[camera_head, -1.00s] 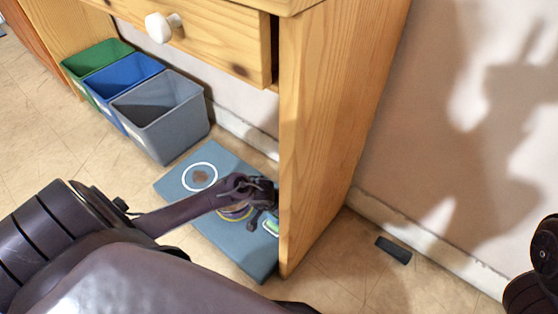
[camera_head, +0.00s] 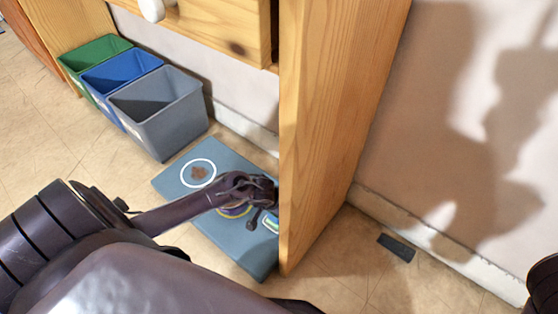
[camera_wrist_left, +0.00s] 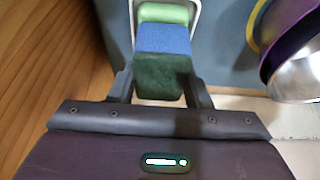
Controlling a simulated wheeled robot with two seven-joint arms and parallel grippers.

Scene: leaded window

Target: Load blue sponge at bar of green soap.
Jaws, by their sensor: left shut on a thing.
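The blue sponge (camera_wrist_left: 163,40), with a dark green face (camera_wrist_left: 160,75), is between the fingers of my left gripper (camera_wrist_left: 160,90) in the left wrist view. The gripper is shut on it. The bar of green soap (camera_wrist_left: 163,14) lies just beyond the sponge, inside a white outline on the mat; whether they touch I cannot tell. In the head view my left gripper (camera_head: 263,198) is low over the grey-blue mat (camera_head: 225,158), beside the wooden panel. The sponge is not clear there.
The wooden desk panel (camera_head: 325,130) stands close to my left gripper. A shiny metal and purple round item (camera_wrist_left: 295,70) is at the right in the wrist view. Green (camera_head: 70,58), blue (camera_head: 95,72) and grey (camera_head: 150,125) bins stand behind the mat. A dark block (camera_head: 396,248) lies by the wall.

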